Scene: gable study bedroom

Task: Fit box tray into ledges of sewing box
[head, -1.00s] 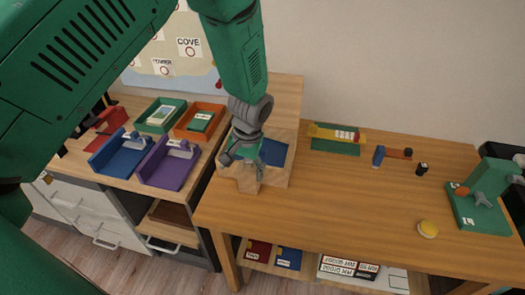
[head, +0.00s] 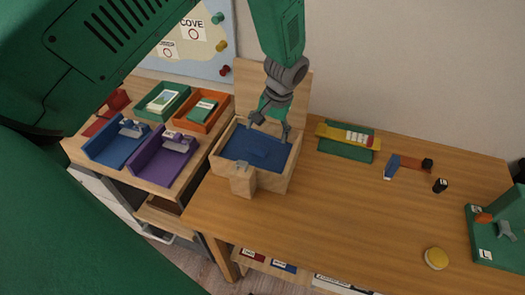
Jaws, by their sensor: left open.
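The sewing box (head: 273,182) is a light wooden box with its lid (head: 247,86) raised at the back, standing at the left end of the table. A blue flat piece (head: 250,153), which looks like the box tray, lies inside the box walls. I cannot tell whether it rests evenly on the ledges, which are hidden. A small wooden block-like part (head: 242,182) shows at the box's front. My left gripper (head: 271,131) is open, its fingers apart over the back right part of the box, with nothing visible between them. My right gripper is not in view.
Blue (head: 117,150) and purple (head: 160,158) holders and green (head: 163,105) and orange (head: 202,120) trays stand on the left cabinet. A green-and-yellow item (head: 346,140) lies right of the box. A yellow disc (head: 436,258) lies farther right. The table's middle is clear.

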